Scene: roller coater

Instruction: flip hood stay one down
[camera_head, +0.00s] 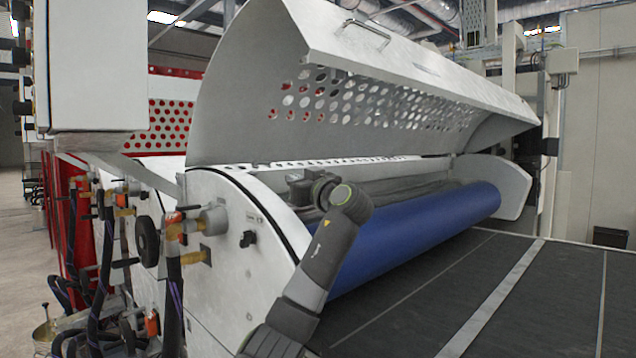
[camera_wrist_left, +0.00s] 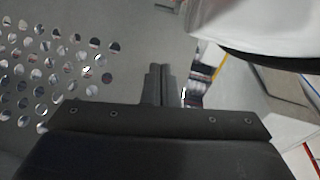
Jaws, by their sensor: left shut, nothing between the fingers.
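The light grey hood (camera_head: 400,95) of the coater is raised, its perforated panel facing me in the head view. In the wrist view, its perforated sheet (camera_wrist_left: 55,75) fills the left side. I cannot make out a hood stay clearly in either view. My left gripper (camera_head: 298,183) is just inside the white side plate, below the hood, its tips small and dark in the head view. In the left wrist view, the gripper fingers (camera_wrist_left: 160,72) are together with nothing between them. My right gripper is not in view.
The blue roller (camera_head: 415,235) lies right of and behind my left arm. The white curved side plate (camera_head: 225,235) is close on the left, with valves and hoses (camera_head: 130,230) outside it. The dark conveyor belt (camera_head: 540,290) is clear at the lower right.

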